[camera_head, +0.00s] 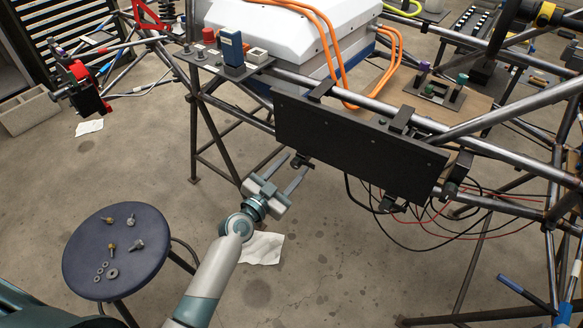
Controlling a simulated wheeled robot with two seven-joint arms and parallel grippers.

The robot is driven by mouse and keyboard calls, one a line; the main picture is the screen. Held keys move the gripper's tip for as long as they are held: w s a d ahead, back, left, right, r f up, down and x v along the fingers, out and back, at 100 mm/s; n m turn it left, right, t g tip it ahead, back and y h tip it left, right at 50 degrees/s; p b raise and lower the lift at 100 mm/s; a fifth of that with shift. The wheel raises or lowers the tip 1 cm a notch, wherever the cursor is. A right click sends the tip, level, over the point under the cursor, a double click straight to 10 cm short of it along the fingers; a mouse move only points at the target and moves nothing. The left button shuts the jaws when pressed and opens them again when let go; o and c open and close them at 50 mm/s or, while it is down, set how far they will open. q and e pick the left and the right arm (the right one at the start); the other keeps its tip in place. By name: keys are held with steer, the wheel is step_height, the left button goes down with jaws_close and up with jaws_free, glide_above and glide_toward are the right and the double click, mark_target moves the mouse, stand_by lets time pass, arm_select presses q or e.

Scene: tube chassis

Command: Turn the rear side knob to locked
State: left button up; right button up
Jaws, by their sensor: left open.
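A black side panel (350,145) hangs on the near rail of the tube chassis. A small dark knob-like part (300,161) shows under its lower left edge, and another (388,203) under its lower right. I cannot tell which is the rear side knob, nor how either is turned. My left gripper (291,167) is open and empty, below the panel's left end. Its fingers point up towards the left part, with one fingertip close to it; contact cannot be made out. My right gripper is not in view.
A round dark stool (117,240) with several bolts and washers stands at left. Loose black and red wires (415,238) hang under the panel's right end. Chassis tubes (500,72) cross the right side.

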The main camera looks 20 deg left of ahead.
arm_select(q)
steer(key=c, duration=1.1)
steer(key=shift+o, duration=0.2)
